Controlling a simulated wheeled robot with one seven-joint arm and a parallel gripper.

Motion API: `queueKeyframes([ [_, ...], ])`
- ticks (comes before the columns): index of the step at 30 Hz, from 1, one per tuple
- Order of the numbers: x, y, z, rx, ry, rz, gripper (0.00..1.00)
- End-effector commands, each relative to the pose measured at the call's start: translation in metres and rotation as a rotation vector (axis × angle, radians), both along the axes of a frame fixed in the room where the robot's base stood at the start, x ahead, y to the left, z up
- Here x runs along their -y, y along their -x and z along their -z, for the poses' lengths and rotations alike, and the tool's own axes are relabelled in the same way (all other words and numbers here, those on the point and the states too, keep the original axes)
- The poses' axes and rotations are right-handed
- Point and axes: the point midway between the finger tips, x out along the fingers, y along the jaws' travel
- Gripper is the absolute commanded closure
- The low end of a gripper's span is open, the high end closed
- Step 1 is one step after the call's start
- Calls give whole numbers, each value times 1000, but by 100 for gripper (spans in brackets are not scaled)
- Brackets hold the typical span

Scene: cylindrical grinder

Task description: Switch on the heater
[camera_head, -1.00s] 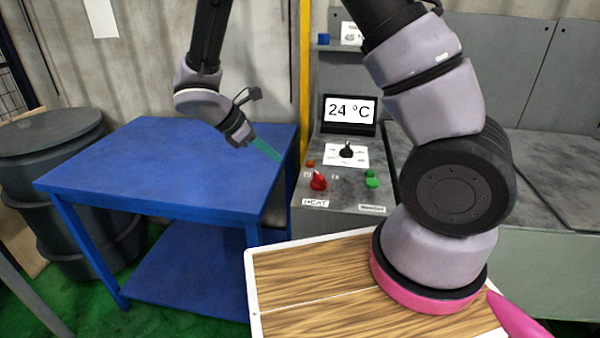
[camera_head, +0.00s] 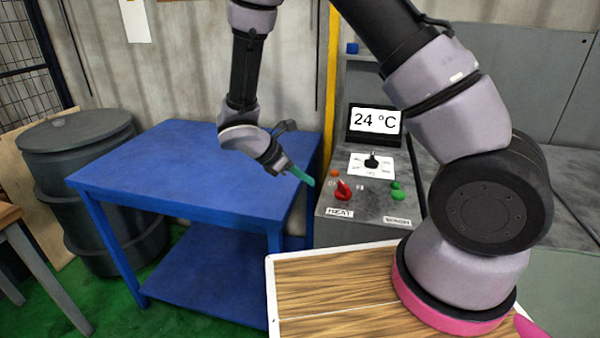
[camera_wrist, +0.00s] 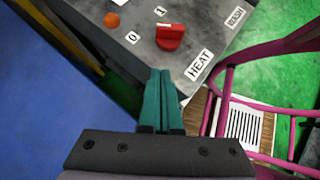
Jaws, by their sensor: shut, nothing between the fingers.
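The control panel (camera_head: 368,225) stands right of the blue table. A red rotary knob (camera_head: 343,191) sits on it above the HEAT label (camera_head: 340,212); it also shows in the wrist view (camera_wrist: 170,37), between the marks 0 and 1. Its exact setting is hard to tell. A display (camera_head: 375,121) reads 24 °C. My gripper (camera_head: 308,181) has teal fingers, which are shut and empty. It is in the air just left of the red knob, apart from it. In the wrist view the shut fingers (camera_wrist: 165,75) point toward the panel, below the knob.
The blue table (camera_head: 190,165) is bare. A pink frame (camera_wrist: 225,95) is close to the panel's right in the wrist view. A dark barrel (camera_head: 85,160) stands at the left.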

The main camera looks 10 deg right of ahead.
Motion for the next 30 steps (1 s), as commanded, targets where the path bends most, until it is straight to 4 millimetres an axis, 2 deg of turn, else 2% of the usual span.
queueKeyframes([
  [6,33,-6,34,-3,3,2,100],
  [13,63,-14,33,1,0,2,100],
  [18,71,-16,33,1,-1,1,100],
  [30,71,-17,33,2,-1,5,100],
])
